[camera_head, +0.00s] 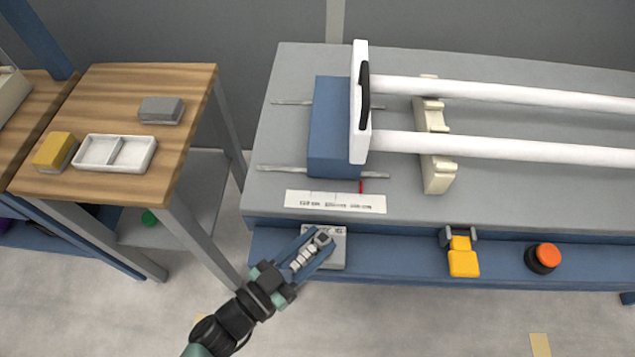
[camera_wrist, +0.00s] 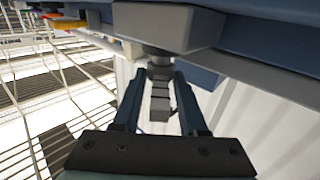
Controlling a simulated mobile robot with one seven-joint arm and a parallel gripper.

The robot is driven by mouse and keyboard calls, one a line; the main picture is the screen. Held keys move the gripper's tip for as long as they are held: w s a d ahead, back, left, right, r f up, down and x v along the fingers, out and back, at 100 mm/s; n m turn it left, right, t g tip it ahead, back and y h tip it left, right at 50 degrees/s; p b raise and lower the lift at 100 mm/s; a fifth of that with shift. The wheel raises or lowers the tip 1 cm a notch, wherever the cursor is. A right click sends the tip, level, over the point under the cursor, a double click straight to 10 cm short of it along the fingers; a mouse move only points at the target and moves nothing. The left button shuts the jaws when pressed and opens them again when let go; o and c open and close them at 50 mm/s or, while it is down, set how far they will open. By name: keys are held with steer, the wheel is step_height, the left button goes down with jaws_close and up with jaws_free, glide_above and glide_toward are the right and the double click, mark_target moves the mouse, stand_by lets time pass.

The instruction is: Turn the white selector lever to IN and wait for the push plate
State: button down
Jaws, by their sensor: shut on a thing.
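The selector's grey box (camera_head: 337,255) is on the blue front rail of the bench. My gripper (camera_head: 317,243) reaches it from the lower left, its fingers shut around the pale selector lever (camera_head: 303,257), which is partly hidden. In the wrist view, my gripper (camera_wrist: 160,78) has the lever (camera_wrist: 160,100) between its fingers, under the grey box (camera_wrist: 168,25). The lever's setting cannot be read. The white push plate (camera_head: 359,140) stands upright at the right side of a blue block (camera_head: 331,125), at the left ends of two white pipes (camera_head: 490,148).
A cream notched support (camera_head: 436,160) carries the pipes. A label strip (camera_head: 335,201) lies before the block, with a red pointer (camera_head: 361,187) above it. A yellow clamp-like part (camera_head: 462,257) and an orange-red button (camera_head: 545,257) are farther right. A wooden table (camera_head: 110,185) stands left.

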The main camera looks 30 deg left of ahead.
steer(key=c, duration=0.8)
jaws_free()
steer(key=b+v, duration=0.1)
steer(key=v, duration=1.2)
